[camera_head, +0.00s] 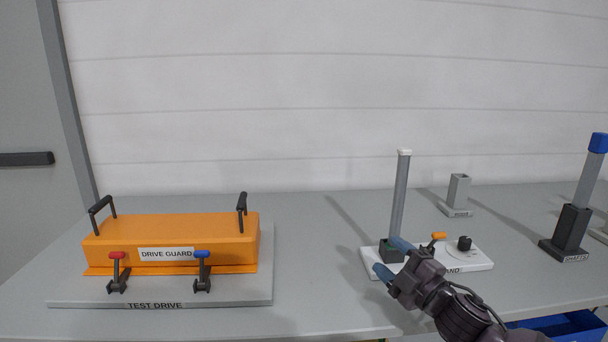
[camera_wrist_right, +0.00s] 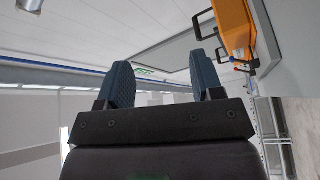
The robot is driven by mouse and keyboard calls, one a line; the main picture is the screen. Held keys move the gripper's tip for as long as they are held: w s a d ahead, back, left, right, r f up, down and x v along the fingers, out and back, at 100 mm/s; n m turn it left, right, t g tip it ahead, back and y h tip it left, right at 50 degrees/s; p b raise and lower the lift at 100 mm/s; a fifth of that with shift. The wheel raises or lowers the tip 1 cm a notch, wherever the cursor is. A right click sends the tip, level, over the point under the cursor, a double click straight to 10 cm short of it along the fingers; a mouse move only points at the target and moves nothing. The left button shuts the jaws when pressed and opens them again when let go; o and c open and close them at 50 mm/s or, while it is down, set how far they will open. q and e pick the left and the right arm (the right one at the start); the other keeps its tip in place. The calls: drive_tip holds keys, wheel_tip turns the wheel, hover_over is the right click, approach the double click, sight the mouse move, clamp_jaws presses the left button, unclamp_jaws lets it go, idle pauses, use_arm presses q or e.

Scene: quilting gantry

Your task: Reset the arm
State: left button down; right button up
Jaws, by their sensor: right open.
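My right arm comes in from the lower right in the head view. Its gripper (camera_head: 391,259) has blue fingertips, open with a gap and nothing between them. It is in front of the white stand base (camera_head: 476,258), overlapping it in the picture; I cannot tell whether they touch. The stand has an upright grey post (camera_head: 399,195) with a white top, an orange-tipped lever (camera_head: 438,237) and a black knob (camera_head: 464,243). In the right wrist view the open blue fingers (camera_wrist_right: 163,85) are also empty. My left gripper is not in view.
An orange drive guard (camera_head: 170,238) with black handles and red and blue clamps sits on a grey test drive plate (camera_head: 240,294) at left. A small grey holder (camera_head: 458,190) and a black holder with a blue-topped post (camera_head: 571,232) stand right. A blue bin (camera_head: 562,328) is below the table edge.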

drive_tip(key=s+d+f+m+g+h+p, duration=0.1)
drive_tip(key=s+d+f+m+g+h, duration=0.1)
drive_tip(key=s+f+m, duration=0.4)
drive_tip(key=s+d+f+m+g+h+p, duration=0.1)
drive_tip(key=s+d+f+m+h, duration=0.3)
drive_tip(key=s+f, duration=0.8)
drive_tip(key=s+d+f+m+g+h+p, duration=0.1)
drive_tip(key=s+d+f+m+g+h, duration=0.2)
drive_tip(key=s+f+m, duration=0.5)
drive_tip(key=s+f+h, duration=0.1)
drive_tip(key=s, duration=0.9)
drive_tip(key=shift+s+d+f+h, duration=0.2)
drive_tip(key=shift+s+d+h, duration=0.1)
drive_tip(key=shift+d, duration=0.1)
